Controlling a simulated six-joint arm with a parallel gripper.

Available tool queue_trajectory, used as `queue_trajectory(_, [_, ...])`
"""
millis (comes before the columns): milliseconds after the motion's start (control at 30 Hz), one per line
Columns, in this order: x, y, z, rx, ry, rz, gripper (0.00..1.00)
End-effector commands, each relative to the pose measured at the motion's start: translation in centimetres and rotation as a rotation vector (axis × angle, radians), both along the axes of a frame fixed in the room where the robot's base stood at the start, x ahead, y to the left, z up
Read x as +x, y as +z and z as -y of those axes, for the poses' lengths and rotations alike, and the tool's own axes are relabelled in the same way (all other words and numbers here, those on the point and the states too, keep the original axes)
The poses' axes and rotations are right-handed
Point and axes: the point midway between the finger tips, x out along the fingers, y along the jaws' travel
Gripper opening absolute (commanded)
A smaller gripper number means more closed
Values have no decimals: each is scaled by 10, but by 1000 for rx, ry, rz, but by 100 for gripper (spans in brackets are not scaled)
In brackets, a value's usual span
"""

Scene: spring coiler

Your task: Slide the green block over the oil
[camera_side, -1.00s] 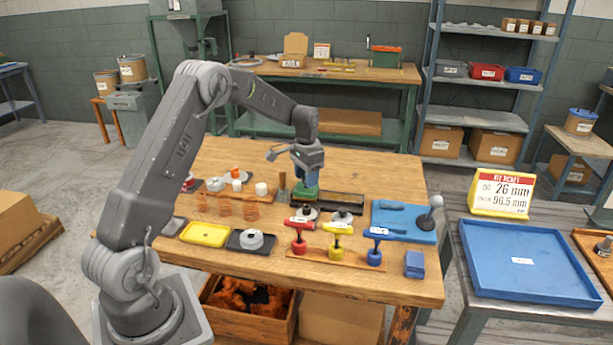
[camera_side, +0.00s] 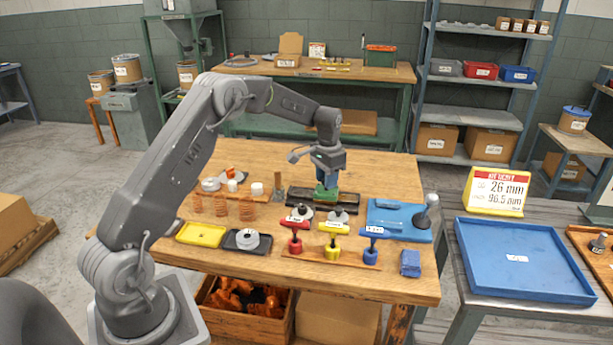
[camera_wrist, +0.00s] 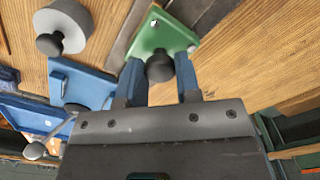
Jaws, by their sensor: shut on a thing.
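The green block (camera_side: 326,194) sits at the long dark tray (camera_side: 349,199) at the back of the wooden bench. In the wrist view the green block (camera_wrist: 158,32) is a flat plate with a black knob (camera_wrist: 159,67). My gripper (camera_side: 325,184) stands above it, pointing down. In the wrist view its blue fingers (camera_wrist: 161,75) are shut on the knob, one on each side. A grey strip (camera_wrist: 128,32) runs next to the block there. I cannot pick out the oil; the block and my gripper hide part of the tray.
In front stand red (camera_side: 295,240), yellow (camera_side: 334,240) and blue (camera_side: 371,244) T-handled tools. A blue fixture (camera_side: 392,222) lies to the right of the tray. Copper springs (camera_side: 221,206) stand to the left. A yellow tray (camera_side: 201,235) and a black tray (camera_side: 229,243) lie at the front left.

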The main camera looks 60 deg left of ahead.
Motion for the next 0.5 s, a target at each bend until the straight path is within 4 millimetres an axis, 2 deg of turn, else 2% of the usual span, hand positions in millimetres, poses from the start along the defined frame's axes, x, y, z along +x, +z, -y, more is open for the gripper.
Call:
queue_trajectory(33, [12,0,11,2,-7,5,0])
queue_trajectory(200, [35,0,34,3,-3,6,0])
queue_trajectory(500, [45,1,43,2,0,9,0])
